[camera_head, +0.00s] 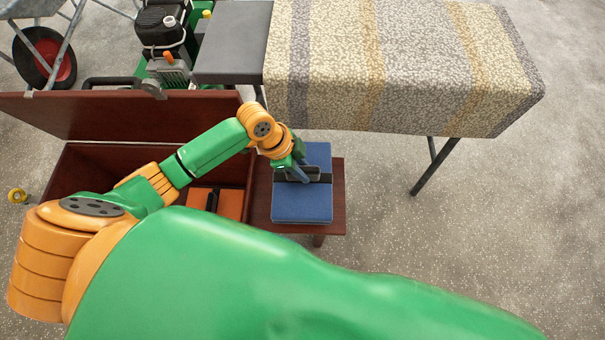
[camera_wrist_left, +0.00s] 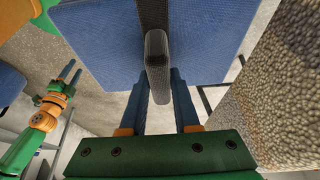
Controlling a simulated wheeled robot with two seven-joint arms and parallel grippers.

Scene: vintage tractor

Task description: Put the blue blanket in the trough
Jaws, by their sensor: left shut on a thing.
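The folded blue blanket (camera_head: 302,205), with a dark strap and handle, is over a small brown table. My left gripper (camera_head: 299,173) reaches it from above left and is shut on its handle. In the left wrist view the handle (camera_wrist_left: 157,65) sits between the two fingers and the blue blanket (camera_wrist_left: 100,45) spreads beyond them. I cannot tell whether the blanket touches the table. The trough (camera_head: 90,165) is the open reddish-brown wooden box at left, partly hidden by my left arm. My right gripper (camera_wrist_left: 70,72) shows small in the left wrist view, open and empty.
An orange bundle with a dark strap (camera_head: 228,204) lies in the trough. The raised lid (camera_head: 110,115) stands along its back. The small table (camera_head: 338,190) is right beside the trough. A cloth-covered table (camera_head: 400,65) stands behind right. Floor at right is clear.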

